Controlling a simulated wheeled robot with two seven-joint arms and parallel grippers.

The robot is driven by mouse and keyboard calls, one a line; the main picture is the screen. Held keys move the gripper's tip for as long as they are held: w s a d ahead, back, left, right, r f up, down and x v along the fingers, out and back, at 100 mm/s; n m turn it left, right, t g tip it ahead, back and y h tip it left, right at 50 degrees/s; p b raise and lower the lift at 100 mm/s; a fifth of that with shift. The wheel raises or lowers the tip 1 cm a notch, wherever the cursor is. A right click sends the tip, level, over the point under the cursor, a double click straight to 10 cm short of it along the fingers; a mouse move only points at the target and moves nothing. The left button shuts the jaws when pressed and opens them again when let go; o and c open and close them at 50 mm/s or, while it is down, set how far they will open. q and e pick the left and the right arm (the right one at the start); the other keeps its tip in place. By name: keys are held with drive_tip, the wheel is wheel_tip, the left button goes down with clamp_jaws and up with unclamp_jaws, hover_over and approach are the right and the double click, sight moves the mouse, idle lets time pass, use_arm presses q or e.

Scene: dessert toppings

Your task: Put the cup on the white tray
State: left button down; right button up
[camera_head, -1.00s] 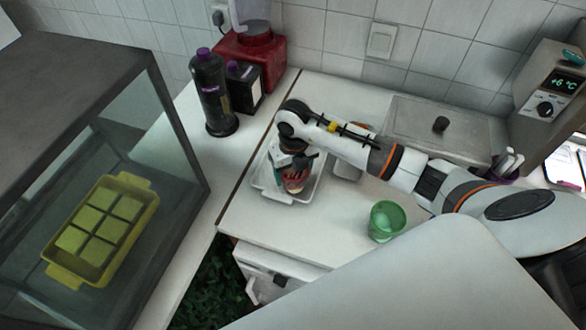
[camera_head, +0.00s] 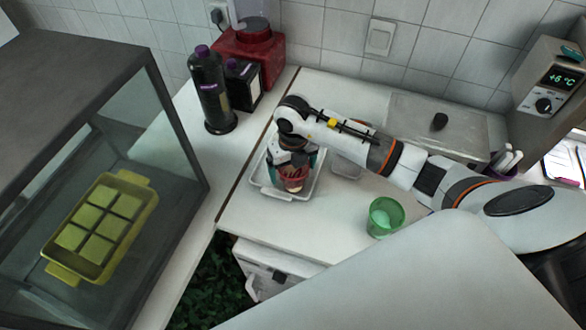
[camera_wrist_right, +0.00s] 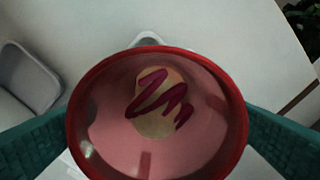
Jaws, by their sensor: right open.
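The red translucent cup (camera_head: 292,184) stands upright within the white tray (camera_head: 262,186). It holds a pale scoop with dark red sauce, seen from above inside the cup's red rim in the right wrist view (camera_wrist_right: 160,110). My right gripper (camera_head: 293,170) is directly above and around the cup, with its teal fingers open on either side of it. In the wrist view the fingers flank the rim; I cannot tell whether either one touches it. Part of the tray is hidden behind the gripper and cup. My left gripper is not in view.
A green cup (camera_head: 385,218) stands right of the tray. A grey container (camera_head: 349,166) is close to the tray's right side, partly behind my arm. Dark bottles (camera_head: 212,92) stand at the back left. Clear counter lies in front of the tray.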

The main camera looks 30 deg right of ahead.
wheel_tip(320, 180, up, 11)
drive_tip(key=b, duration=0.3)
drive_tip(key=shift+r, duration=0.15)
idle(0.3)
